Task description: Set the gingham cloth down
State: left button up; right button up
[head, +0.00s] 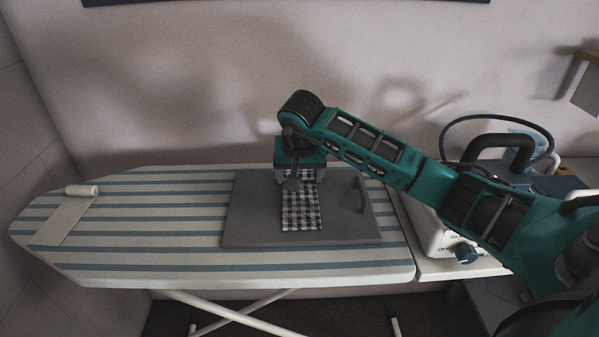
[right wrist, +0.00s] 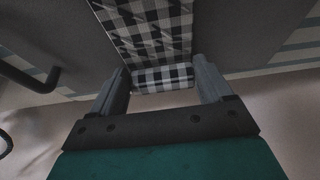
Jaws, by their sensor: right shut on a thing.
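The black-and-white gingham cloth (head: 302,213) lies as a narrow strip over a flat grey board (head: 253,210) on the ironing board. My right gripper (head: 298,182) is over the cloth's far end and partly hides it. In the right wrist view, my right gripper (right wrist: 163,76) has its two fingers on either side of the cloth's folded or rolled end (right wrist: 163,78) and is shut on it. The rest of the cloth (right wrist: 150,30) stretches away from the fingers along the board. My left gripper is not in view.
The striped ironing board (head: 150,225) has a beige cloth strip with a rolled end (head: 80,190) at its left. The grey board has a dark handle (head: 362,194) on its right. An iron (head: 500,155) on a white base stands at right. The board's middle left is clear.

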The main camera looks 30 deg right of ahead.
aim_at(301, 198)
jog(key=o, duration=0.9)
jog(key=shift+o, duration=0.2)
jog(key=v, duration=1.2)
jog(key=shift+p, duration=0.45)
jog(key=shift+s, duration=0.1)
